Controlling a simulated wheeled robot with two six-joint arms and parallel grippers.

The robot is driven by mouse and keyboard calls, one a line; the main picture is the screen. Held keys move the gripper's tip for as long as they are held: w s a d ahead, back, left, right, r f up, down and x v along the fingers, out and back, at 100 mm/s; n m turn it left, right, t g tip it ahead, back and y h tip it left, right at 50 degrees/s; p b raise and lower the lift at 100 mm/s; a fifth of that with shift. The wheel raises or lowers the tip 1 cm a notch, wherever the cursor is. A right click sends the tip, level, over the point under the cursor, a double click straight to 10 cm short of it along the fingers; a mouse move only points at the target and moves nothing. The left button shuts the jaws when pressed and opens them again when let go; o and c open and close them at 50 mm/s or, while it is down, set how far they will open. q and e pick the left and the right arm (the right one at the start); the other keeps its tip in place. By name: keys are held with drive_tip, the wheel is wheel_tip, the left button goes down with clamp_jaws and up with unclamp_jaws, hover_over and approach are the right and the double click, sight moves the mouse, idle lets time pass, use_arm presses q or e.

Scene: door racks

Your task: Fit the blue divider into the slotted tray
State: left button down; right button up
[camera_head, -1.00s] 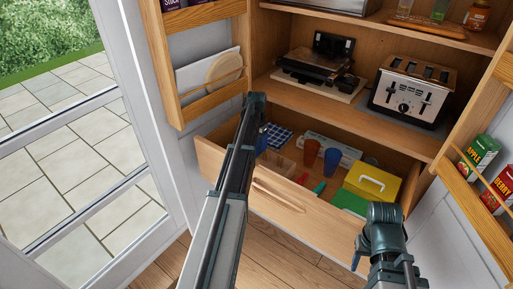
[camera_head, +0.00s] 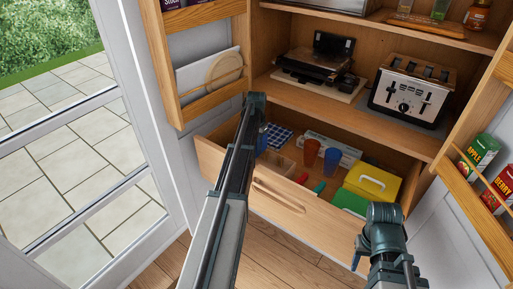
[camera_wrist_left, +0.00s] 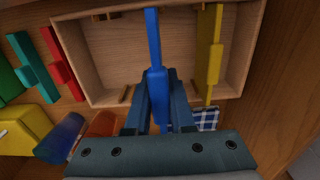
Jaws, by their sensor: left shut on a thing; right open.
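My left gripper (camera_wrist_left: 158,105) is shut on the blue divider (camera_wrist_left: 153,45), which points away from it over the wooden slotted tray (camera_wrist_left: 82,50). The divider's far end overlaps the tray's far wall; I cannot tell whether it sits in a slot or is above it. A yellow divider (camera_wrist_left: 215,52) spans the tray to its right. In the head view the blue divider (camera_head: 262,141) shows small beside my left arm, and the tray (camera_head: 281,166) is partly hidden in the open drawer. My right gripper (camera_head: 357,255) is open and empty, low in front of the drawer, mostly hidden by its wrist.
Red (camera_wrist_left: 62,65) and green (camera_wrist_left: 35,68) dividers lie left of the tray. Blue (camera_wrist_left: 60,138) and orange cups, a yellow box (camera_head: 372,184) and a checked cloth (camera_head: 278,136) are also in the drawer. A shelf with a toaster (camera_head: 411,88) overhangs the drawer's back.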

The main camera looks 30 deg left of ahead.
use_arm(q)
drive_tip(key=shift+f+b, duration=3.5)
drive_tip(key=c, duration=0.7)
unclamp_jaws()
drive_tip(key=shift+r, duration=0.1)
wheel_tip(320, 180, up, 14)
drive_tip(key=p, duration=1.4)
